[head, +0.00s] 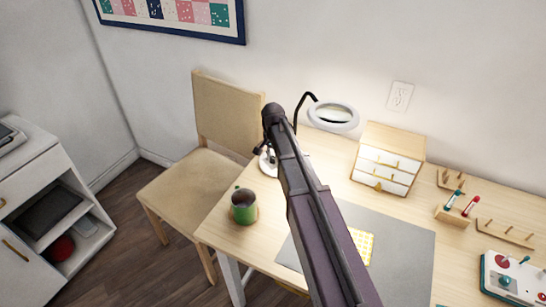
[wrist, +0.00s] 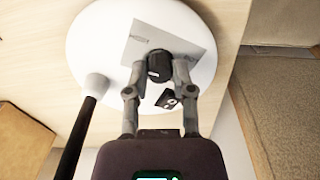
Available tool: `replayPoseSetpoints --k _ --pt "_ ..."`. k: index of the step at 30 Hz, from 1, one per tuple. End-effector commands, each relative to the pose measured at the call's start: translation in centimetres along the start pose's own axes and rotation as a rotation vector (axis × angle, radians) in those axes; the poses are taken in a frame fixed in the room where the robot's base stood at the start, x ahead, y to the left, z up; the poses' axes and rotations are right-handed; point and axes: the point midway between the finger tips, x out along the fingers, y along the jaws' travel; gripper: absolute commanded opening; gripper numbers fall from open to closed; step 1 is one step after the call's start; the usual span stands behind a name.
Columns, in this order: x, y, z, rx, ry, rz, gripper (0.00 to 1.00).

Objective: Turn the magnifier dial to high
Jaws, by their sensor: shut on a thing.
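The magnifier lamp has a white ring head (head: 333,117), a black curved neck and a round white base (wrist: 90,45) on the table. In the wrist view, the black magnifier dial (wrist: 158,66) sits on a grey label plate (wrist: 190,38) on that base. The plate's small lettering is too blurred to read. My gripper (wrist: 159,70) is shut on the dial, one finger on each side. A dark patch with white marks lies on the base by the right finger. In the head view, my arm hides most of the base and the dial.
A green mug (head: 244,206) stands near the table's left edge, close to my arm. A wooden chair (head: 200,180) is at left. A small drawer box (head: 388,158), a grey mat (head: 410,245) and spool racks (head: 505,233) lie to the right. The lamp's black neck (wrist: 76,140) rises beside my gripper.

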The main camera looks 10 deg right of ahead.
Motion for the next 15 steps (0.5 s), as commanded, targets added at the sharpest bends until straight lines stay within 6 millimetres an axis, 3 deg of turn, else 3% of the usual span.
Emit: replayPoseSetpoints --k 15 --pt "0.05 0.10 0.19 0.211 -0.004 0.002 0.00"
